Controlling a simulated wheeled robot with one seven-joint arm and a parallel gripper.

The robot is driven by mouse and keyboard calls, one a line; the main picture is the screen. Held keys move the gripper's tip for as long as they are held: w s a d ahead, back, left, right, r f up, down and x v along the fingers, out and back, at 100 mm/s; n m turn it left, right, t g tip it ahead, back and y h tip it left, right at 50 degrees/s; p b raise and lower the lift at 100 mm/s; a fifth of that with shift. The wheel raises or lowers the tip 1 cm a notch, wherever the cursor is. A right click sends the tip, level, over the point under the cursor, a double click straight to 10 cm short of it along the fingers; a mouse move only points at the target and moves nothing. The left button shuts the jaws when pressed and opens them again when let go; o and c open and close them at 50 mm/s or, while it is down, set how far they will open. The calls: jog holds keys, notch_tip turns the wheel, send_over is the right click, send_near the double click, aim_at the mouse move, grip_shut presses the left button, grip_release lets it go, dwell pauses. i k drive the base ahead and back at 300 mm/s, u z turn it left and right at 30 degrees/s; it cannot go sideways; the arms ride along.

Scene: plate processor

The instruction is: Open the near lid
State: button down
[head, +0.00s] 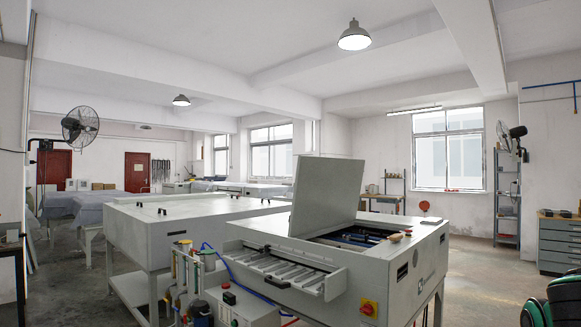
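The grey plate processor (405,268) stands in front of me, right of centre. I cannot tell from this view whether this raised lid is the near one. A ribbed feed tray (275,270) juts from the machine's near left side. My gripper is not in view.
A red and yellow switch (369,307) is on the machine's front. Bottles and a pump unit (235,302) with blue hoses stand at its left. A large grey table (185,222) is behind. A shelf rack (507,195) and drawer cabinet (558,243) stand right; some floor between is clear.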

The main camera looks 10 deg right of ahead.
aim_at(327, 190)
jog(key=i, duration=1)
jog(key=z, duration=0.05)
